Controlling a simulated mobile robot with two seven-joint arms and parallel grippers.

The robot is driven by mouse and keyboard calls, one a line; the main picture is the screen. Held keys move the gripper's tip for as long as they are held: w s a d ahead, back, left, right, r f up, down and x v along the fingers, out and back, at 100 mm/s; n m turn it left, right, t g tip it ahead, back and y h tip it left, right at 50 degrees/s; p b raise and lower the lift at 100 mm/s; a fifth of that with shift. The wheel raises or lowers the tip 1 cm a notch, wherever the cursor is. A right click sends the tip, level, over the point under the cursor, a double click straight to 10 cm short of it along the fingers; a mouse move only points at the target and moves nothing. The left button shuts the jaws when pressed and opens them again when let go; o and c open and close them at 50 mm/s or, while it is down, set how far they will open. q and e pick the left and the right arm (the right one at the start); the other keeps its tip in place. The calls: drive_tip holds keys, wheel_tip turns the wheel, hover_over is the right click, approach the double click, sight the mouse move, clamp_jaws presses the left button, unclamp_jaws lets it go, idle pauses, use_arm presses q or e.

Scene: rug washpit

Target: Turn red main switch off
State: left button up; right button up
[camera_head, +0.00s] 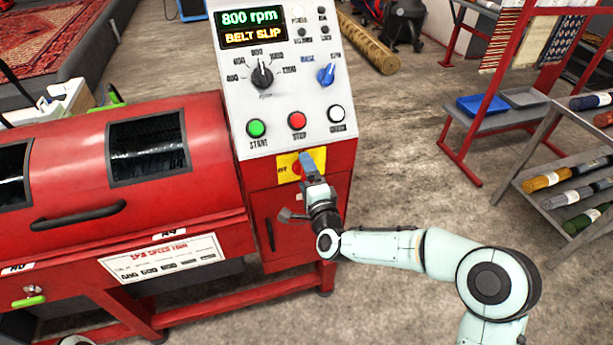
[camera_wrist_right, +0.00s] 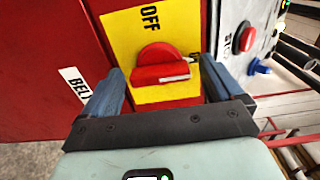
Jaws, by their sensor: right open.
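The red main switch (camera_wrist_right: 160,66) is a rounded knob on a yellow plate (camera_wrist_right: 128,28) in the right wrist view. Its white mark points to the right, towards a label mostly hidden by a finger. The word OFF stands above the knob. In the head view the yellow plate (camera_head: 284,161) is on the red cabinet under the button panel, and my gripper partly covers it. My right gripper (camera_wrist_right: 164,86) is open, with one blue finger on each side of the knob; I see gaps between fingers and knob. It also shows in the head view (camera_head: 308,163). My left gripper is not in view.
Above the plate, the white panel (camera_head: 240,150) has green, red and white buttons, two dials and a display reading 800 rpm and BELT SLIP. The red drum machine (camera_head: 80,165) stands left. A shelf of rolls (camera_head: 530,205) stands right. Floor between is clear.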

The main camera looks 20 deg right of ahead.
drive_tip(key=c, duration=1.1)
drive_tip(key=shift+o, duration=0.3)
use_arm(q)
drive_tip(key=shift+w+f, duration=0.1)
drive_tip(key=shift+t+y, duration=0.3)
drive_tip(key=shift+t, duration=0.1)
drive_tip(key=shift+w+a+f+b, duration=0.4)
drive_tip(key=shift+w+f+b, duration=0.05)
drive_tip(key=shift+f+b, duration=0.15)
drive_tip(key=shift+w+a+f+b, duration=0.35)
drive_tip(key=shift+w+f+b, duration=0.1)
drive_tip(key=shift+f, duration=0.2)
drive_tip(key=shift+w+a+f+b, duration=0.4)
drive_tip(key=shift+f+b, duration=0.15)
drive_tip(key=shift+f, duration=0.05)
use_arm(e)
drive_tip(key=shift+n, duration=9)
